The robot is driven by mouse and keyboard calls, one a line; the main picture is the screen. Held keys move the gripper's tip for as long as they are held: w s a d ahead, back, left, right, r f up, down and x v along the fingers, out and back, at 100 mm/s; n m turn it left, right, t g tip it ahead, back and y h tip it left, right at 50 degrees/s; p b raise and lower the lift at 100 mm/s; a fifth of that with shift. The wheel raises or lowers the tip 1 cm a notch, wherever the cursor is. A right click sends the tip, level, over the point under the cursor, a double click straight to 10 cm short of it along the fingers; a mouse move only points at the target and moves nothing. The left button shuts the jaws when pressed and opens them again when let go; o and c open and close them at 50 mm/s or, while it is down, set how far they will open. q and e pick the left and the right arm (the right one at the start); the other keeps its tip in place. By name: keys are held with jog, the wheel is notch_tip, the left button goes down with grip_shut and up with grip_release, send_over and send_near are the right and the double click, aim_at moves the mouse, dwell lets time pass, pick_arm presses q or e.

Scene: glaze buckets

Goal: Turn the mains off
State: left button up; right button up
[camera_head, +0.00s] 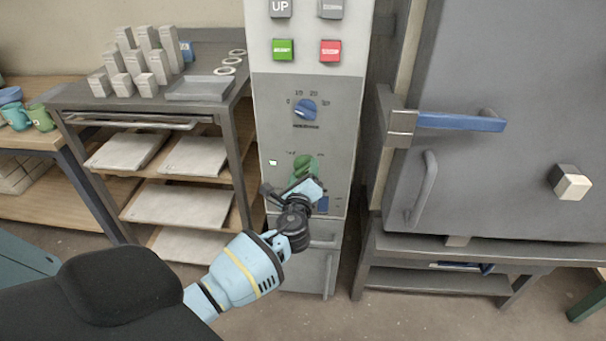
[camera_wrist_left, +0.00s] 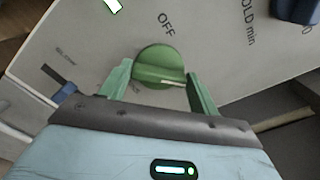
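The green mains knob (camera_head: 306,161) sits on the grey front of the control cabinet, below a blue dial. In the left wrist view the knob (camera_wrist_left: 160,64) is round with a pale mark at its lower right, and the word OFF is printed above it, away from that mark. My left gripper (camera_head: 304,178) is at the knob. In the left wrist view its two green fingers (camera_wrist_left: 160,82) stand apart on either side of the knob's lower part. I see small gaps, and contact is not clear. My right gripper is not in view.
The blue dial (camera_head: 305,109) and green (camera_head: 283,50) and red (camera_head: 330,51) buttons are higher on the cabinet. A small blue switch (camera_wrist_left: 65,92) is below left of the knob in the wrist view. A kiln door with a blue handle (camera_head: 460,122) stands right; a shelf rack (camera_head: 240,150) stands left.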

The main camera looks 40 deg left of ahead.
pick_arm(q)
jog(key=c, duration=0.3)
jog(key=shift+c, duration=0.2)
